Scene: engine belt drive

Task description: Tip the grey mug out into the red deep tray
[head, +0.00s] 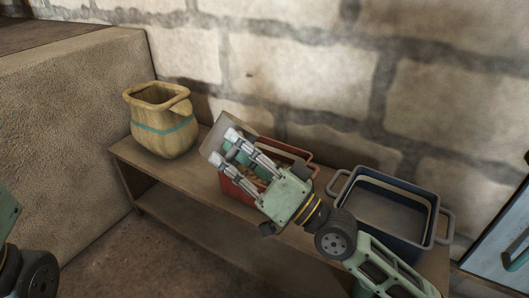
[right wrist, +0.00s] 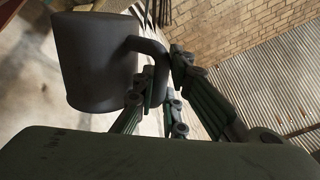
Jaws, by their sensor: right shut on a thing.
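The grey mug (head: 250,122) is held above the left part of the red deep tray (head: 236,190), tilted. My right gripper (head: 232,146) is shut on it and hides much of it in the head view. In the right wrist view the mug (right wrist: 95,60) looks dark grey, and its handle (right wrist: 154,62) lies between my right gripper's fingers (right wrist: 160,85). The mug's opening and contents cannot be made out. The red tray stands on the bench, partly hidden by my right gripper; something brownish shows inside it.
A wooden bench (head: 150,180) with a lower shelf stands against a stone block wall. A tan jug with a teal band (head: 165,130) is left of the red tray. A dark blue tray with handles (head: 390,210) is right of it. A pale blue panel (head: 500,245) is at far right.

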